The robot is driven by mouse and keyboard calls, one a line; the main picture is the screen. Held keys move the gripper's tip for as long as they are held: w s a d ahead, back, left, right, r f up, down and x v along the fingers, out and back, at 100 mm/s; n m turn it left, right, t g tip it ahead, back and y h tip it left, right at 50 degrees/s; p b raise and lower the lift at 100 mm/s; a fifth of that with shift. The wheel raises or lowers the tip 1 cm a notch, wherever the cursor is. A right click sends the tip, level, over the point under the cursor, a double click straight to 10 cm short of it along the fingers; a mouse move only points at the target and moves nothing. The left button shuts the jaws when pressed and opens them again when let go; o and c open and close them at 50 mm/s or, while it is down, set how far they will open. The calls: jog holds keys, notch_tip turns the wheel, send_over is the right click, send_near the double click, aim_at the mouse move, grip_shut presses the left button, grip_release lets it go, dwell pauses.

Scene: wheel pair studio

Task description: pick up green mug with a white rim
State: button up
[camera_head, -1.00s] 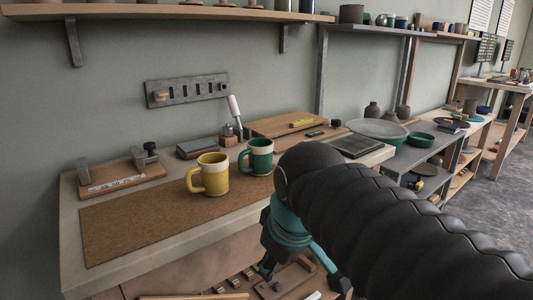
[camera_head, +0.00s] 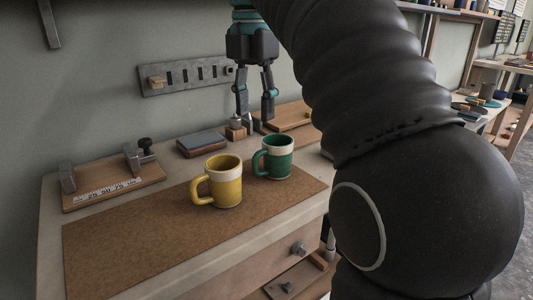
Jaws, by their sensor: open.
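The green mug with a white rim (camera_head: 279,160) stands upright on the brown mat (camera_head: 140,236) on the workbench, its handle toward the left. A yellow mug with a white rim (camera_head: 228,187) stands upright to its left and nearer to me. My gripper (camera_head: 254,122) is open and points down. In the picture it is above and a little left of the green mug, apart from it. No mug is between its fingers.
A wooden jig with a ruler (camera_head: 110,187) is at the bench's left. A grey block (camera_head: 201,140) and a wooden board (camera_head: 286,118) lie at the back. A slotted rack (camera_head: 185,75) is on the wall. My arm hides the right side.

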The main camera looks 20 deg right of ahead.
aim_at(256, 157)
notch_tip(256, 157, down, 8)
jog(key=shift+f+b, duration=0.15)
jog(key=shift+b, duration=0.45)
jog(key=shift+w+f+b, duration=0.1)
jog(key=shift+f+b, duration=0.3)
jog(key=shift+f, duration=2.2)
jog(key=shift+c, duration=0.3)
grip_shut()
